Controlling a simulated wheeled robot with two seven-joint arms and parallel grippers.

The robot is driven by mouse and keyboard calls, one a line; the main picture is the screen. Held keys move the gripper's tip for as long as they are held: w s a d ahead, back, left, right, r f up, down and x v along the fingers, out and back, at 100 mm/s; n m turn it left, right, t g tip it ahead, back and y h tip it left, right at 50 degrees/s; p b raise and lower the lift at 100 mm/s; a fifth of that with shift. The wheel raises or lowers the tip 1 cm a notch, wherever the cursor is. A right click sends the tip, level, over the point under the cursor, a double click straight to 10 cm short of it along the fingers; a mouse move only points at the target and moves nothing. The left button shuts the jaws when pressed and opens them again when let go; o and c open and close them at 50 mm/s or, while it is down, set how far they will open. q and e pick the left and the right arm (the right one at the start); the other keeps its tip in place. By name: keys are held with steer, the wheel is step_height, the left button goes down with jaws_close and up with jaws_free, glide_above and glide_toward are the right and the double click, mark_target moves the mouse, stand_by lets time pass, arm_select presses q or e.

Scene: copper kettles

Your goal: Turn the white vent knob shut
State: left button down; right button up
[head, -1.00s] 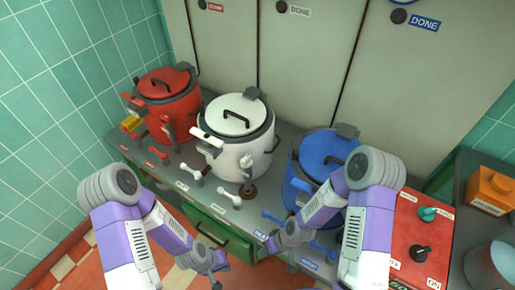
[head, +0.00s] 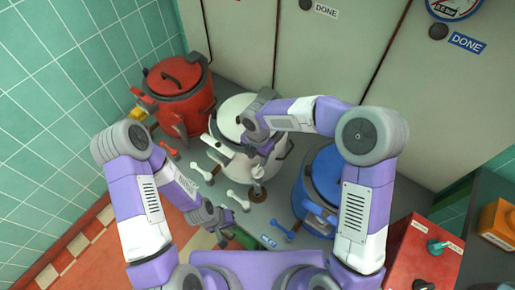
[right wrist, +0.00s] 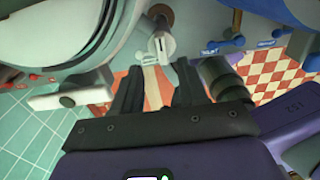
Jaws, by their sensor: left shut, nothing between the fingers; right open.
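The white kettle (head: 228,125) stands between the red and blue ones, partly hidden by my right arm. An upright white fitting (head: 258,172) is at its front; it also shows in the right wrist view (right wrist: 158,46), just beyond my fingertips. A white bar with a dark hub (right wrist: 70,98) sits on the kettle's side, left of my fingers. I cannot tell which of these is the vent knob. My right gripper (right wrist: 160,70) is open and empty, over the kettle's front. My left gripper (head: 228,217) is shut and empty, low in front of the counter.
The red kettle (head: 182,90) is to the left and the blue kettle (head: 325,172) close on the right. A red switch box (head: 425,255) stands at lower right. Tall grey panels (head: 325,60) rise behind.

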mark_target(257, 169)
steer(key=shift+f, duration=0.35)
steer(key=f, duration=0.2)
steer(key=f+b, duration=0.1)
steer(key=f, duration=0.3)
steer(key=shift+s+f, duration=0.3)
steer(key=shift+c, duration=0.3)
jaws_close()
